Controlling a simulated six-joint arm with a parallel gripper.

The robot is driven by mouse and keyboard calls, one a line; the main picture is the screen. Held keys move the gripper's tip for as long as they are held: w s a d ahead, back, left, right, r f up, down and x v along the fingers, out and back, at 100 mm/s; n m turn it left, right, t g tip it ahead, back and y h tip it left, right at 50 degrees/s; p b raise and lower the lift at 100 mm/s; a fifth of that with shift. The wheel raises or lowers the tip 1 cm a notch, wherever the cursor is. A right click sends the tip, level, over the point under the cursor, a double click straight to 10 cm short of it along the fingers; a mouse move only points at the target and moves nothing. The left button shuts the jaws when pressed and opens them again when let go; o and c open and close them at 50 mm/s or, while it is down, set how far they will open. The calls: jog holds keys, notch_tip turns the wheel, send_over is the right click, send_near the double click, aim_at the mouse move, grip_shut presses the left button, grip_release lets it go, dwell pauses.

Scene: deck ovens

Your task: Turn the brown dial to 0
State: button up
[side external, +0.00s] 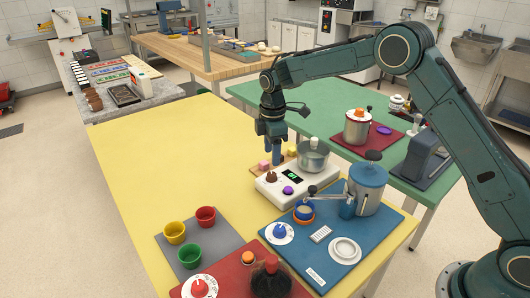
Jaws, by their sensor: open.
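The brown dial (271,177) sits on top of a white box-shaped device (300,185) on the yellow table, left of a small dark display with green digits (293,177). A purple knob (288,190) is on the same device, in front of the display. My gripper (277,161) points down just above and behind the brown dial in the picture, with its jaws open and nothing visible between them. Whether the fingers touch the dial cannot be told. The dial's scale and pointer are too small to read.
A blue-lidded canister (367,187) stands to the right on a blue mat (312,272). The yellow table's left side (170,170) is clear.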

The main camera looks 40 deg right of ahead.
notch_tip(320, 180, up, 7)
dwell(0.3)
dwell(0.4)
jog(key=s+d+r+m+t, duration=0.3)
jog(key=s+r+m, duration=0.3)
jog(key=s+r, duration=0.95)
jog(key=s+f+m+t, duration=0.1)
jog(key=s+f+m, duration=0.1)
jog(key=s, duration=0.9)
jog(key=s+d+f+m+t, duration=0.1)
jog(key=s+m, duration=0.4)
jog(key=s, duration=0.7)
jog(key=shift+s+f+m+t, duration=0.25)
jog(key=shift+f+m+t, duration=0.05)
jog(key=shift+f, duration=0.55)
